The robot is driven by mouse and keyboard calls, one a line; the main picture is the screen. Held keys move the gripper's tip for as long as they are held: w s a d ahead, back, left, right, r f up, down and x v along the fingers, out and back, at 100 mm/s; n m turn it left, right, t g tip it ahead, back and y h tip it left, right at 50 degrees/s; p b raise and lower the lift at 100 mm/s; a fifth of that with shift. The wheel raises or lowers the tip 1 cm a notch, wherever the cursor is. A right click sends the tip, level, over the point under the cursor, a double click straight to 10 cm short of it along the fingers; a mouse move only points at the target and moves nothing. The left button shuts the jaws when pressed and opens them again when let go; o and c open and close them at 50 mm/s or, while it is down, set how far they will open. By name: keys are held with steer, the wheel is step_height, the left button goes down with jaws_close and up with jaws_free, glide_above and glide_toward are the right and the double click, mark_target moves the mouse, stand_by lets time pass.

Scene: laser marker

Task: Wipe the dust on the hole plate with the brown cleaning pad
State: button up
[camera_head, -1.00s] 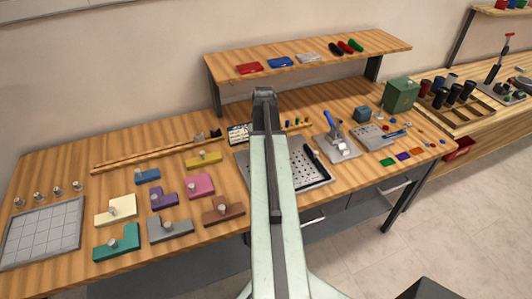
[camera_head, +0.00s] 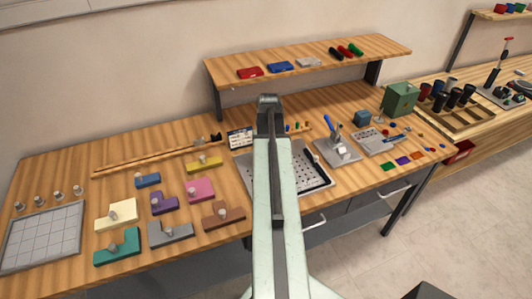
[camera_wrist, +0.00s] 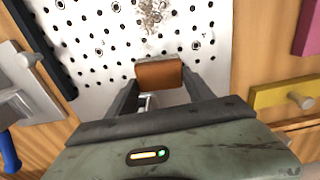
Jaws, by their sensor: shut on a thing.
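The hole plate (camera_wrist: 98,52) is white with dark round holes and fills the upper middle of the wrist view. In the head view the hole plate (camera_head: 312,179) shows on both sides of my arm, which hides its middle. A speckled brown-grey dust patch (camera_wrist: 152,14) lies on it near the top of the wrist view. My gripper (camera_wrist: 160,85) is shut on the brown cleaning pad (camera_wrist: 160,74), over the plate just below the dust in the picture. I cannot tell whether the pad touches the plate. The head view does not show my fingers.
A black bar (camera_wrist: 45,45) lies along the plate's left side in the wrist view. A grey fixture with a blue handle (camera_wrist: 22,90) stands beyond it. A yellow piece with a knob (camera_wrist: 290,95) and a pink piece (camera_wrist: 309,30) are at the right.

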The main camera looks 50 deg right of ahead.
steer(key=shift+s+a+f, duration=0.1)
steer(key=shift+s+a, duration=0.3)
steer(key=shift+s, duration=0.2)
steer(key=shift+s+a+f, duration=0.1)
steer(key=shift+s+a, duration=0.3)
steer(key=shift+s, duration=0.2)
steer(key=shift+s+a+r, duration=0.1)
steer(key=shift+s+a, duration=0.4)
steer(key=shift+s, duration=0.35)
steer(key=shift+s+a, duration=0.5)
steer(key=shift+s, duration=0.35)
steer(key=shift+f, duration=0.2)
jaws_close()
steer(key=shift+w+d+r, duration=0.1)
steer(key=shift+w+d, duration=0.4)
steer(key=shift+w, duration=0.3)
steer(key=shift+w+d+r, duration=0.1)
steer(key=shift+w+d, duration=0.4)
steer(key=shift+w, duration=0.25)
